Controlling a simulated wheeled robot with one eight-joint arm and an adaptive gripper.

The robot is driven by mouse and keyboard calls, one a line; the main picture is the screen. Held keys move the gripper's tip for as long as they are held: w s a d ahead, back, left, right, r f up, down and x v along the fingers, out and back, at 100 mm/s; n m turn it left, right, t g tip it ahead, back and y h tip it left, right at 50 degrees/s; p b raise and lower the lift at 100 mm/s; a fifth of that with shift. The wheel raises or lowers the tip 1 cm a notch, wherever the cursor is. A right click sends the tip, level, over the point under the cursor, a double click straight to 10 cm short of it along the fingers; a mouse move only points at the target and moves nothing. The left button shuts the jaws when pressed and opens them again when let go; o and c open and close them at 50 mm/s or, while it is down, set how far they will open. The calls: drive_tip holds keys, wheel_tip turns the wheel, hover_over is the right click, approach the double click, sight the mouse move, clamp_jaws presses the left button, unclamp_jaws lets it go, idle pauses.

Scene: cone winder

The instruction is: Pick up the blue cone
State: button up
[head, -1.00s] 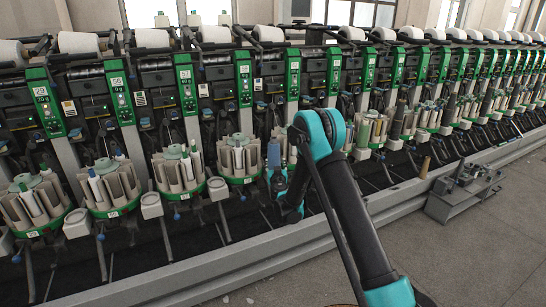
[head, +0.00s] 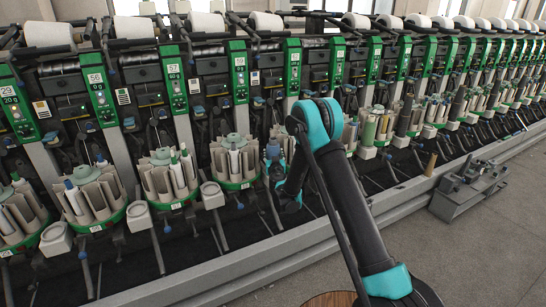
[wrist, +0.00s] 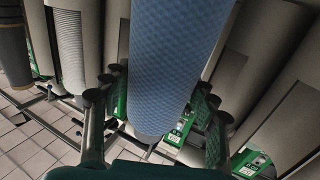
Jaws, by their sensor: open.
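The blue cone (wrist: 172,60) fills the middle of the wrist view, a light blue patterned tube with its lower end in sight and its top cut off by the frame. My gripper (wrist: 152,118) is open, with one dark finger on each side of the cone near its lower end. I cannot tell whether either finger touches it. In the head view a small blue cone top (head: 272,149) shows beside my arm; the gripper's fingertips there are hidden or too small to make out.
Grey holders (wrist: 255,65) crowd close on the right in the wrist view, with a grey ribbed cone (wrist: 68,48) at left. The winder's row of cone magazines (head: 232,160) runs along the machine. A grey metal stand (head: 470,188) is on the floor at right; the floor there is otherwise open.

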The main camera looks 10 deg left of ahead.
drive_tip(key=shift+w, duration=0.15)
drive_tip(key=c, duration=0.8)
drive_tip(key=shift+r, duration=0.15)
